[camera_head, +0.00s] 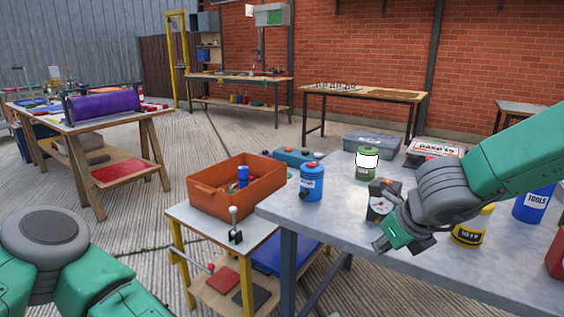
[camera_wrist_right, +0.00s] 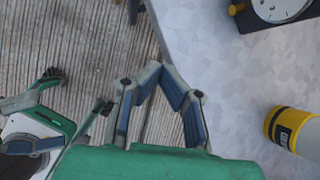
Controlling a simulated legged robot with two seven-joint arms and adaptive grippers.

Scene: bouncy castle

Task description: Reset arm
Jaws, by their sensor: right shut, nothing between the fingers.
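My right gripper (camera_head: 390,243) hangs over the near edge of the grey table, beside a dark box with a dial (camera_head: 380,200). It is shut and empty; its fingers also show in the right wrist view (camera_wrist_right: 160,75). My left arm shows at the lower left of the head view, with its gripper out of that frame. In the right wrist view, my left gripper (camera_wrist_right: 78,92) shows at the left edge, its fingers apart with nothing between them, over the ribbed floor.
The grey table (camera_head: 318,219) holds a blue can (camera_head: 311,183), a green can (camera_head: 367,162), a yellow can (camera_head: 471,226) and a blue tools can (camera_head: 533,204). An orange crate (camera_head: 215,198) stands on a lower bench, near a lever (camera_head: 234,225). Open floor lies left of it.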

